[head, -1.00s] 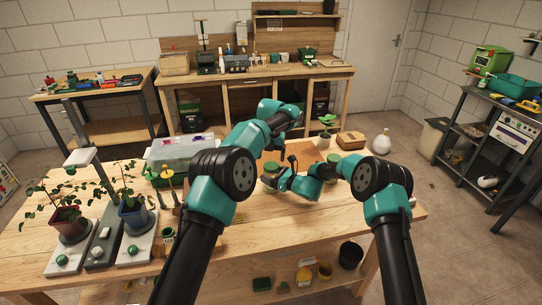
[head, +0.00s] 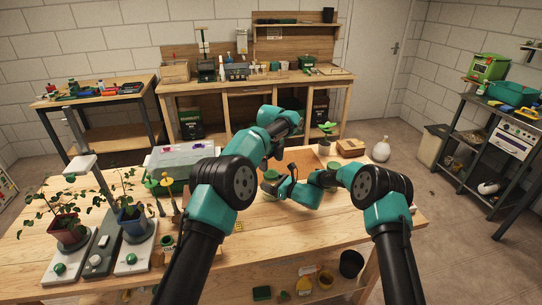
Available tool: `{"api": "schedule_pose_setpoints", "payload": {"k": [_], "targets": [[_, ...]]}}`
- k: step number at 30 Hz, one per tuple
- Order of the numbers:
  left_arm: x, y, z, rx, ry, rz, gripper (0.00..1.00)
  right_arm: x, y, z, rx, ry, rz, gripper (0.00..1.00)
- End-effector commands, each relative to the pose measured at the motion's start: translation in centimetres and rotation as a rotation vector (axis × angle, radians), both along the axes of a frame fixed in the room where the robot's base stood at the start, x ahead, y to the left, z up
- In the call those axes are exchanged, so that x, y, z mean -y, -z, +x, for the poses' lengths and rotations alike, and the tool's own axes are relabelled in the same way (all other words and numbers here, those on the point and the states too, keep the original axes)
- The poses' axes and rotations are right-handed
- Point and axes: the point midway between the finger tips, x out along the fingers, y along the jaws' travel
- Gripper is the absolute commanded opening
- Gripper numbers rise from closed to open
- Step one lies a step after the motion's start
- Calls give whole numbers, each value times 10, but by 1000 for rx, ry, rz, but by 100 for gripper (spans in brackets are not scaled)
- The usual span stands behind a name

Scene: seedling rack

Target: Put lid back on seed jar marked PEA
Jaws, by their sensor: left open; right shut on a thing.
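A small green-topped jar (head: 271,176) stands on the wooden table, near the middle. My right gripper (head: 279,187) reaches in from the right, low over the table, and is shut on this jar; the fingers are small and partly hidden by my wrist. My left gripper (head: 278,150) is open above and behind the jar, mostly hidden by my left arm. A second green-topped thing (head: 333,166) stands further right, partly behind my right arm. I cannot read a PEA mark, and I cannot tell a loose lid from a closed jar.
Potted seedlings on white slabs (head: 65,232) fill the table's left end. A clear-lidded box (head: 180,158) and yellow and green upright tools (head: 166,182) stand left of my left arm. A cardboard-coloured box (head: 351,147) sits at the back right. The table's front right is clear.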

Motion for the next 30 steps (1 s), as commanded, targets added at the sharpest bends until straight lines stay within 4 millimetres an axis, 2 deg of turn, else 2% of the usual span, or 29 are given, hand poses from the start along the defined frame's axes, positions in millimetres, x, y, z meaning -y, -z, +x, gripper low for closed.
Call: {"api": "schedule_pose_setpoints", "payload": {"k": [30], "targets": [[0, -9, 1, 0, -1363, -1, 84, 0, 0, 0, -1, 0, -1, 7]]}}
